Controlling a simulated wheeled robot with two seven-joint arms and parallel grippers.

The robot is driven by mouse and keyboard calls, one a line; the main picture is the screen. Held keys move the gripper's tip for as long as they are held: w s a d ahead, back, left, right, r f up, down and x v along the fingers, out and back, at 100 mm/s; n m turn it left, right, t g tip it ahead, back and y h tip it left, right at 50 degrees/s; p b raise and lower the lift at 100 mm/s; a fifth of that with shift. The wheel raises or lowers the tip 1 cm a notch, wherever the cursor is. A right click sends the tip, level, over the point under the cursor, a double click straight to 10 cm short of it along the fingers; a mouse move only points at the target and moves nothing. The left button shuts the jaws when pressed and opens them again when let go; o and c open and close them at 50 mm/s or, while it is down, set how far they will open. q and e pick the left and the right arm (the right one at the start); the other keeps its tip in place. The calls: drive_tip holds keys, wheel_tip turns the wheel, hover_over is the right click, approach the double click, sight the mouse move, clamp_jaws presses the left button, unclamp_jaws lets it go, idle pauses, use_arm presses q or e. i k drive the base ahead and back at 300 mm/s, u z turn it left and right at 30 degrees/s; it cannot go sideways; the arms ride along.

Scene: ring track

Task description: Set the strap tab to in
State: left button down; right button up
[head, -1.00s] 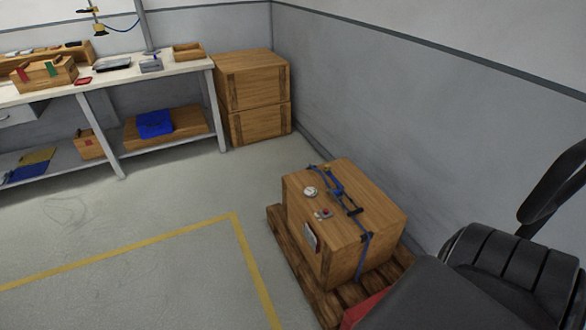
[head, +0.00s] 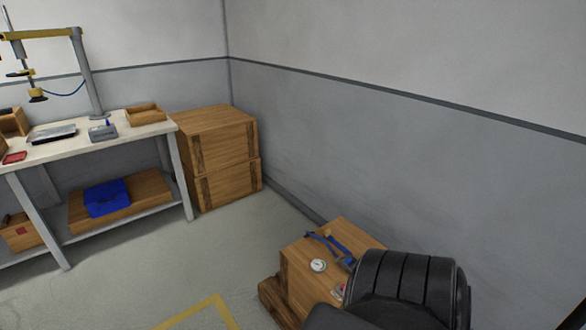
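A wooden crate (head: 297,285) sits low in the head view, right of centre, on a wooden pallet (head: 275,298). A blue strap (head: 322,238) runs over its top, with a dark buckle part (head: 346,261) on it. The strap tab cannot be made out clearly, so its setting cannot be told. A round white dial (head: 318,265) and a small grey fitting with red (head: 338,291) are also on the crate. A black ribbed part of my arm covers the crate's right and near side and the rest of the strap. Neither gripper shows.
A workbench (head: 150,131) with a small open wooden box (head: 145,114) and a grey device (head: 102,132) stands at left. Two stacked wooden crates (head: 215,150) stand in the corner. Bare floor (head: 215,250) with a yellow line (head: 200,310) lies left of the pallet.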

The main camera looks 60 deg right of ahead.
sight(327, 233)
drive_tip(key=z, duration=0.2)
drive_tip(key=i, duration=1.15)
drive_tip(key=z, duration=1.55)
drive_tip(key=i, duration=0.8)
drive_tip(key=z, duration=0.8)
